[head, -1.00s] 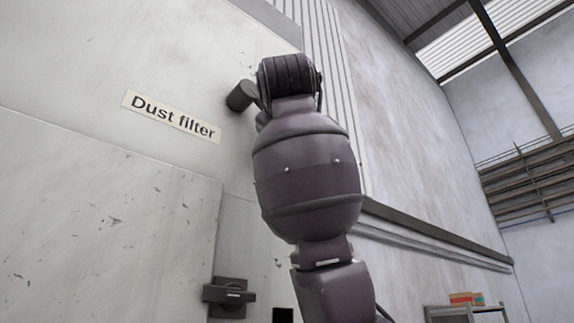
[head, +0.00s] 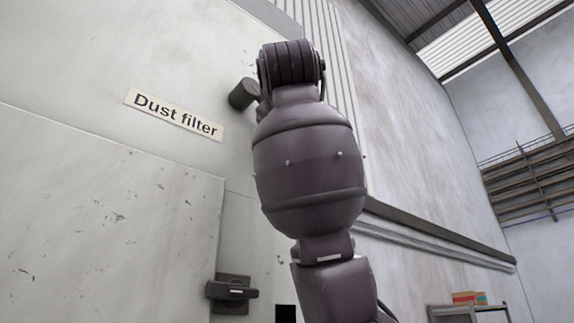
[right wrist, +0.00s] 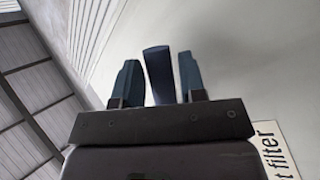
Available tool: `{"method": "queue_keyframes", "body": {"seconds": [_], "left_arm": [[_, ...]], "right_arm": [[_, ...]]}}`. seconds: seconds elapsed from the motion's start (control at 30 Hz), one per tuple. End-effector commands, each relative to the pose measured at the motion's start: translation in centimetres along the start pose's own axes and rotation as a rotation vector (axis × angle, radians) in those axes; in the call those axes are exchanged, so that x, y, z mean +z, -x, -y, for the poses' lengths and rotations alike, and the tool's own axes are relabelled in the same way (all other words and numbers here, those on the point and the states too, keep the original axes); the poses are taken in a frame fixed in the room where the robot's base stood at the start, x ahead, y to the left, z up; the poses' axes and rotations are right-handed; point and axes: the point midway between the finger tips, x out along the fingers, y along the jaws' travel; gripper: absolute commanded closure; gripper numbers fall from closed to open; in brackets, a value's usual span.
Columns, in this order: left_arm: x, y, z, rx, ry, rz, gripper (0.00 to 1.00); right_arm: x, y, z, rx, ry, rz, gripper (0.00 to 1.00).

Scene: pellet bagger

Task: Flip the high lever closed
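The high lever (right wrist: 158,76) shows in the right wrist view as a dark blue-grey bar pointing up, beside the pale machine wall. My right gripper (right wrist: 159,66) has one finger on each side of it, with narrow gaps visible, so the fingers are not closed on it. In the head view a dark cylindrical end (head: 242,93) sticks out by the wall, right of the "Dust filter" label (head: 174,114); it looks like part of the lever or its mount. My right arm hides the rest, including the gripper. My left gripper is in neither view.
A dark latch handle (head: 232,291) sits lower on the machine's panel (head: 110,230). Open space lies right of my arm.

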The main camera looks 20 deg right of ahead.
Motion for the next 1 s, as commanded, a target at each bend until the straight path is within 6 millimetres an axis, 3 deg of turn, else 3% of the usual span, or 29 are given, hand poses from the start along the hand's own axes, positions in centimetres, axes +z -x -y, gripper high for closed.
{"method": "queue_keyframes", "body": {"seconds": [0.3,0.5,1.0], "left_arm": [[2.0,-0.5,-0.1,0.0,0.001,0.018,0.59],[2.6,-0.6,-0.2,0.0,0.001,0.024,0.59],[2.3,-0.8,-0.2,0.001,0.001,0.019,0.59]], "right_arm": [[0.1,5.8,0.3,-0.001,0.001,-0.002,0.62],[0.1,8.1,0.2,-0.002,-0.001,0.001,0.62],[0.0,8.9,0.1,-0.002,0.0,0.001,0.62]]}}
